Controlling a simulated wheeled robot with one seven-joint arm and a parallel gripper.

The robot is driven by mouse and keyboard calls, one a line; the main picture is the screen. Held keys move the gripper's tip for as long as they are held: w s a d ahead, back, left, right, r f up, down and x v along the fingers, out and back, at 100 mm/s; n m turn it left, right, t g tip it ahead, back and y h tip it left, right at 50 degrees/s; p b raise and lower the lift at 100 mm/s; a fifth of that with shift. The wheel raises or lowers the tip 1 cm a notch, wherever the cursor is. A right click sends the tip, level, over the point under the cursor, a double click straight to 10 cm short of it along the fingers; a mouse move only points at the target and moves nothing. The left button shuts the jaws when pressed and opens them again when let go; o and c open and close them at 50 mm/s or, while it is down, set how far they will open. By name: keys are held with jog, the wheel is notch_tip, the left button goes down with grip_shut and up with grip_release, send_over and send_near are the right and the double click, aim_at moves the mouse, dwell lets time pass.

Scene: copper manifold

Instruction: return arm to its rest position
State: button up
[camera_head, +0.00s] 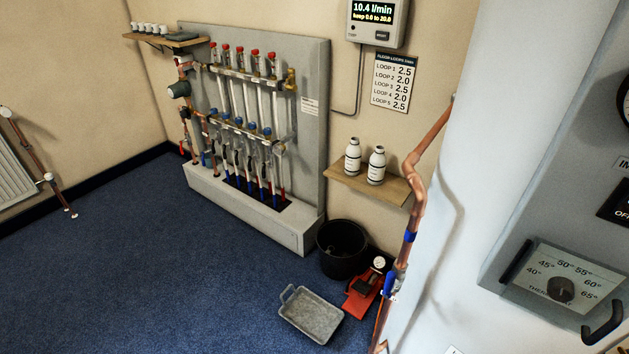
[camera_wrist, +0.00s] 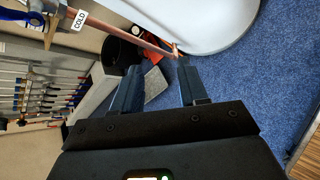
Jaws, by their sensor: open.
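My gripper (camera_wrist: 160,72) shows in the wrist view, its two dark fingers well apart with nothing held between them. They point over the blue carpet, past the grey tray and the copper pipe. I cannot make out my gripper or arm in the head view. The grey manifold cabinet (camera_head: 310,150) stands against the back wall in the head view, with red-capped and blue-capped valves on brass rails. The manifold (camera_wrist: 42,95) also shows turned sideways at the left of the wrist view.
A copper pipe (camera_head: 417,190) runs beside the white cylinder (camera_head: 490,120). A black bucket (camera_head: 342,250), grey tray (camera_head: 311,315) and red pump (camera_head: 362,300) stand on the floor. A wooden shelf (camera_head: 345,180) holds two white bottles. The carpet (camera_head: 150,270) at left is clear.

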jog(key=s+d+r+m+y, duration=0.1)
jog(key=s+r+m+y, duration=0.2)
jog(key=s+m, duration=0.35)
jog(key=s+r+m+y, duration=0.3)
jog(key=s+r+m, duration=0.1)
jog(key=s, duration=0.6)
jog(key=s+d+r+m+t, duration=0.2)
jog(key=r+m, duration=0.1)
jog(key=r, duration=0.5)
jog(key=s+d+r+m+t, duration=0.2)
jog(key=r+m, duration=0.2)
jog(key=r, duration=0.5)
jog(key=s+d+r+m+t, duration=0.2)
jog(key=r+m, duration=0.2)
jog(key=r, duration=0.5)
jog(key=shift+s, duration=0.2)
jog(key=shift+c, duration=0.4)
